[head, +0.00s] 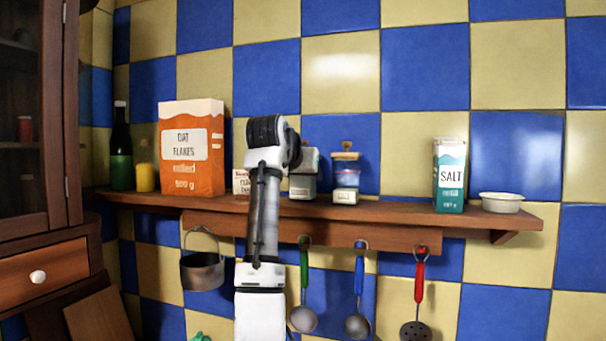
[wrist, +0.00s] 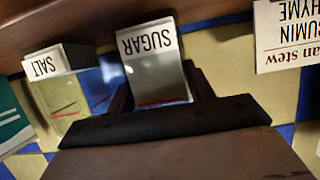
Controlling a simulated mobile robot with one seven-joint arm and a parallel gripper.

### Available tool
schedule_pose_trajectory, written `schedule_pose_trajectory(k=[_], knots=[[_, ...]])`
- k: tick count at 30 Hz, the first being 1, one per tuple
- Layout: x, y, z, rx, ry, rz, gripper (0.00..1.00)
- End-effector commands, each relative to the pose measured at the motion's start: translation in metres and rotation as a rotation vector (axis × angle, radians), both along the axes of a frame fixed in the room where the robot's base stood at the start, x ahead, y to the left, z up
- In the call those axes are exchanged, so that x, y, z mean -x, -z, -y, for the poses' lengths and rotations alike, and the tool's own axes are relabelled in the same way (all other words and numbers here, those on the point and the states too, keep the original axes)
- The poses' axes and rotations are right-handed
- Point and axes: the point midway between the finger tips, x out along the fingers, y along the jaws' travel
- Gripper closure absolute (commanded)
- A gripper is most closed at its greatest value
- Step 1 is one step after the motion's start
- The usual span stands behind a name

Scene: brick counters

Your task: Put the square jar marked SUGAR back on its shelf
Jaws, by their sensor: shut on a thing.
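The square jar marked SUGAR (wrist: 150,62) is between the dark fingers of my gripper (wrist: 158,85) in the wrist view, which shows it upside down. My gripper is shut on it. In the head view the SUGAR jar (head: 302,187) is partly hidden behind my arm. Its base is at the level of the wall shelf (head: 385,212); I cannot tell whether it touches the wood. A similar jar marked SALT (wrist: 52,85) stands close beside it, just right of it in the head view (head: 346,183), with a wooden lid.
A printed card (wrist: 287,35) stands left of the SUGAR jar in the head view. The orange OAT FLAKES box (head: 192,150) is farther left. A teal SALT carton (head: 450,178) and white dish (head: 501,202) are on the right. Ladles (head: 303,318) and a pot (head: 202,270) hang below.

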Motion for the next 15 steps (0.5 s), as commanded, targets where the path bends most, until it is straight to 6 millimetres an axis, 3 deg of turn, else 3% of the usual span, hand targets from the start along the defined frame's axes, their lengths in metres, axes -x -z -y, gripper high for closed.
schedule_pose_trajectory(k=[5,6,11,15], knots=[[0.0003,0.0032,0.0002,0.001,0.000,0.003,0.81],[0.0004,0.0024,0.0002,0.001,0.000,0.003,0.43],[0.0004,0.0025,0.0002,0.001,0.000,0.002,0.22],[0.0003,0.0028,0.0001,0.000,0.000,0.001,0.22]])
